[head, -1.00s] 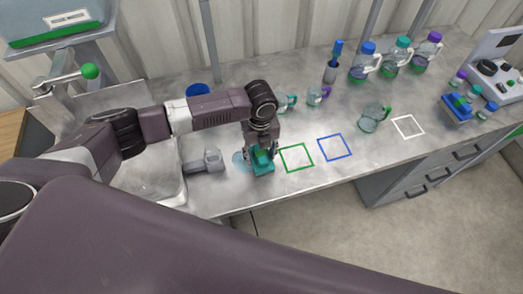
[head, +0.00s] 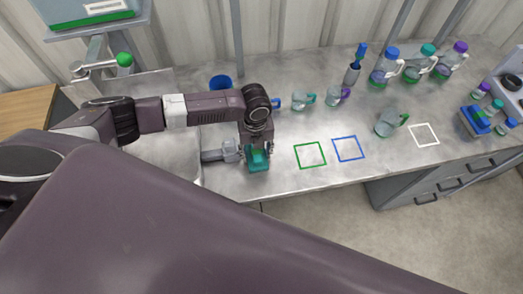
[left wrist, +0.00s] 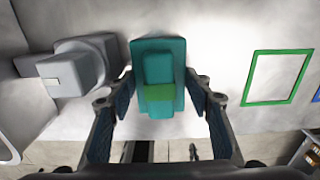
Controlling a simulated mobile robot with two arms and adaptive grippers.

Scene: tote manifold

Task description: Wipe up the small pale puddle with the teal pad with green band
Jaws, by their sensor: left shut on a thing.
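The teal pad with green band (head: 258,162) is in my left gripper (head: 257,147), near the front edge of the metal counter, in the head view. In the left wrist view the pad (left wrist: 176,61) is a flat teal slab with a raised grip crossed by a green band. I cannot tell whether the pad touches the counter. The pale puddle is not visible now; the pad and gripper cover the area where it showed. My right gripper is not in view.
A grey fixture (head: 226,151) sits close left of the pad; it also shows in the left wrist view (left wrist: 75,68). Green (head: 310,154) and blue (head: 348,148) outlined squares mark clear counter to the right.

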